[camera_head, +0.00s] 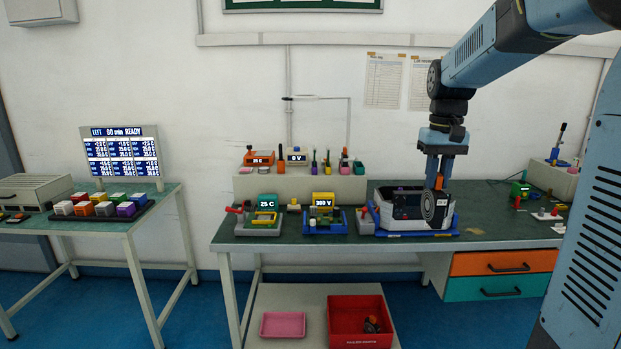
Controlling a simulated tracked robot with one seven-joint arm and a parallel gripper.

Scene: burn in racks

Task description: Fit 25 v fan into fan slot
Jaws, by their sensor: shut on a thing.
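My gripper (437,183) points down at the right part of the bench, just above a black and white unit (405,207) in a blue-edged tray. The fan slot cannot be made out clearly. Whether the held thing touches the unit cannot be told.
A grey shelf (300,187) with small tools stands behind. A red bin (360,322) sits below.

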